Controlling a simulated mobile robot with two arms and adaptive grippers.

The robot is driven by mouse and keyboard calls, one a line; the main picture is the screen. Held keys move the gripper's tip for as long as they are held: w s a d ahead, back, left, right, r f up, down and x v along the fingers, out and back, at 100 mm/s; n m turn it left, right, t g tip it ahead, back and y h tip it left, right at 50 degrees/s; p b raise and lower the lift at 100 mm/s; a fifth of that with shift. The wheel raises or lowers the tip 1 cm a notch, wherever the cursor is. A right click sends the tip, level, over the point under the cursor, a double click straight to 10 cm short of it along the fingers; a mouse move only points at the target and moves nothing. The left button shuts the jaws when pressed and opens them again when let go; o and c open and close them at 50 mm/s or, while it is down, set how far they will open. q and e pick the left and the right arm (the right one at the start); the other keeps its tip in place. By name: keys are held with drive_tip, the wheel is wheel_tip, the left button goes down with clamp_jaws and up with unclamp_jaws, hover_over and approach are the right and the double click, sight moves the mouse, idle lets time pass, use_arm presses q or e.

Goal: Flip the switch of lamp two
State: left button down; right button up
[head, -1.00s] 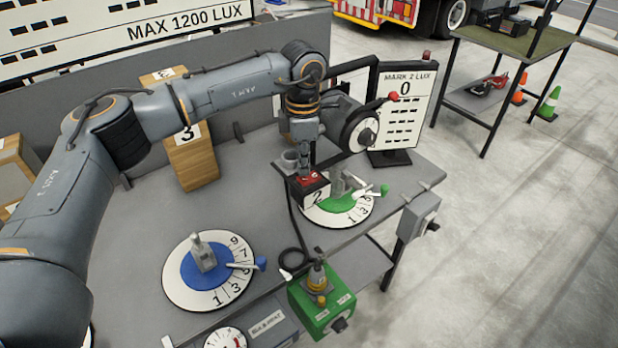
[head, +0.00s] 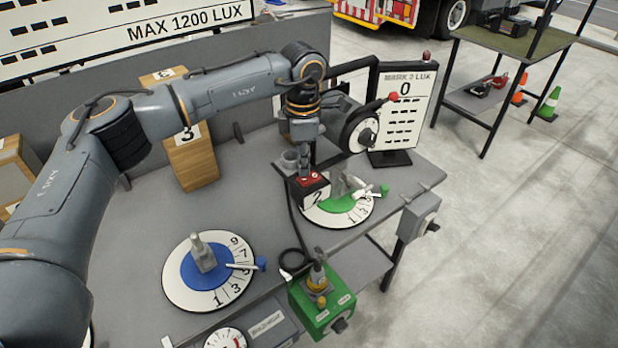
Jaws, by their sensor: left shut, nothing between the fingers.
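A small black box marked 2 (head: 316,197) with a red top (head: 312,179) stands on the grey bench, beside the green dial. I take it for the switch of lamp two. My left gripper (head: 305,172) points down right at the red top. It is shut and holds nothing. I cannot tell whether the fingertips touch the red top, and the position of the switch is too small to make out. My right gripper is not in view.
A green dial (head: 340,212) and a blue dial (head: 187,272) lie on the bench. A Mark 2 Lux board (head: 402,105) reading 0 and a round lamp head (head: 362,130) stand behind the box. A green box (head: 322,305) is at the front edge. A wooden block marked 3 (head: 191,160) stands left.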

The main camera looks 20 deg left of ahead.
sight(304, 179)
use_arm(q)
drive_tip(key=shift+f+b, duration=0.7)
drive_tip(key=shift+f, duration=0.35)
idle(0.4)
drive_tip(key=shift+r, duration=0.1)
drive_tip(key=shift+r+p, duration=1.85)
drive_tip(key=shift+r, duration=1.65)
drive_tip(key=shift+f, duration=0.15)
